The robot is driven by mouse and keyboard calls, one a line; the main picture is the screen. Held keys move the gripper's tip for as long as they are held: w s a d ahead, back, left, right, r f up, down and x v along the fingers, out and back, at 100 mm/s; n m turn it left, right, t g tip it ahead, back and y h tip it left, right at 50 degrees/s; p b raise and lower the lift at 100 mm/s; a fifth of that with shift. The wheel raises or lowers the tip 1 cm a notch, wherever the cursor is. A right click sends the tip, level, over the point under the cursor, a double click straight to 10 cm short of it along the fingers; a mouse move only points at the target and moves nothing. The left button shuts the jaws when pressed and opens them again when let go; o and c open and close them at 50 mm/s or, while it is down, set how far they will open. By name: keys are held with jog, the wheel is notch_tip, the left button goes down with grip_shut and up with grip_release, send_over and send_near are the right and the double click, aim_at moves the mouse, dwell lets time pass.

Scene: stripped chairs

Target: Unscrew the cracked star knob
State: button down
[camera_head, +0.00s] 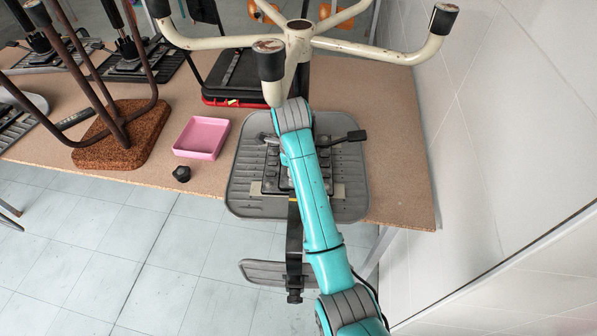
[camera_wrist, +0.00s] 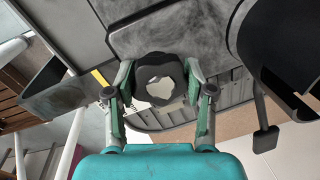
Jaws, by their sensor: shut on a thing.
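In the wrist view my gripper (camera_wrist: 160,100) is shut on a black star knob (camera_wrist: 160,72), one finger on each side of it. The knob has a lobed rim and a pale grey, uneven patch in its middle, which may be the crack. A dark bar and the grey ribbed seat shell lie behind it. In the head view the upturned chair's grey seat shell (camera_head: 350,190) rests on the table under my arm. My gripper and the held knob are hidden there. Whether the knob is still on its thread cannot be seen.
A second black knob (camera_head: 181,174) lies loose on the table (camera_head: 395,150), near a pink empty tray (camera_head: 202,138). The cream star base (camera_head: 350,46) spreads above the seat. A brown stool (camera_head: 125,140) stands upturned at left. A white wall rises at right.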

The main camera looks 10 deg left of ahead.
jog(key=n, duration=0.4)
jog(key=shift+d+f+n+y, duration=0.2)
jog(key=shift+f+n+y, duration=0.05)
jog(key=shift+n+y, duration=0.05)
jog(key=n, duration=0.5)
jog(key=shift+s+g+y, duration=0.1)
jog(key=shift+g+y, duration=0.2)
jog(key=shift+y, duration=0.1)
jog(key=n, duration=0.4)
jog(key=shift+n+g, duration=0.3)
jog(key=shift+n, duration=0.6)
jog(key=shift+n+y, duration=0.3)
jog(key=shift+n, duration=1.2)
